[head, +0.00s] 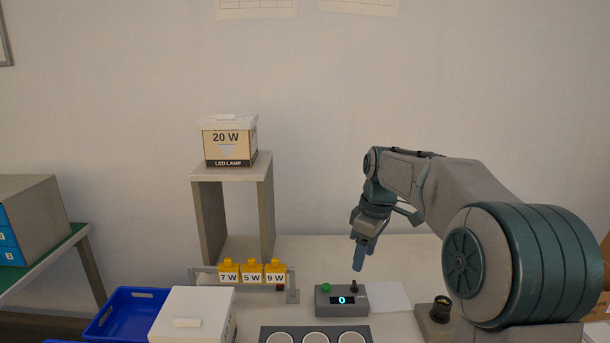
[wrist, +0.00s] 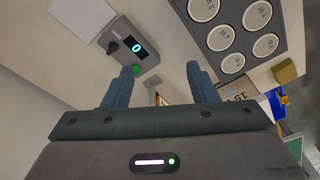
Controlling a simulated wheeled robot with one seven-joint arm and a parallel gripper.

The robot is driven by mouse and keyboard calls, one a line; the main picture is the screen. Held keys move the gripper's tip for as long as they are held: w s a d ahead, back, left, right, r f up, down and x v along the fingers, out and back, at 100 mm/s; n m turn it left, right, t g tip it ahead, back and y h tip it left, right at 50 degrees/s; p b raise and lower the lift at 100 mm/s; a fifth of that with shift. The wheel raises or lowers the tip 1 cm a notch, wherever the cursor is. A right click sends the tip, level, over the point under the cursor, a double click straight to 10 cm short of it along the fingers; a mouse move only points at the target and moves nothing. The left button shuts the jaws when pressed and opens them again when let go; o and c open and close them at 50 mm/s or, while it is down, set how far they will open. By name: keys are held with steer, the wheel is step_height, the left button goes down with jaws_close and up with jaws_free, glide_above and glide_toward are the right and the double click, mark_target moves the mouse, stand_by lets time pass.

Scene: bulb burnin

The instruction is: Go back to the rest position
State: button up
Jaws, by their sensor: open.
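My gripper (head: 360,257) hangs fingers down above the back of the table, near the grey control box. In the wrist view my gripper (wrist: 162,82) shows two blue-grey fingers spread apart with nothing between them. The grey control box (head: 322,301) has a green button, a black knob or lever and a display reading 0. The box also shows in the wrist view (wrist: 115,45), beyond the fingertips and apart from them.
A tray with round white-topped places (head: 265,332) lies in front of the box. A rack (head: 291,295) holds yellow 7 W, 5 W and 9 W pieces. A 20 W lamp box (head: 230,140) stands on a raised shelf (head: 204,215). A blue bin (head: 120,310) and a black socket (head: 441,309) flank the area.

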steer(key=s+f+m+t, duration=0.1)
steer(key=s+m, duration=0.4)
steer(key=s, duration=0.8)
steer(key=s+d+f+m+t+h+p, duration=0.1)
steer(key=s+f+m, duration=0.3)
steer(key=s, duration=1)
steer(key=m, duration=0.2)
steer(key=shift+s+d+f+m+p, duration=0.2)
steer(key=shift+d+m+p, duration=0.05)
steer(key=shift+m+p, duration=0.05)
steer(key=c, duration=0.4)
steer(key=shift+o, duration=0.2)
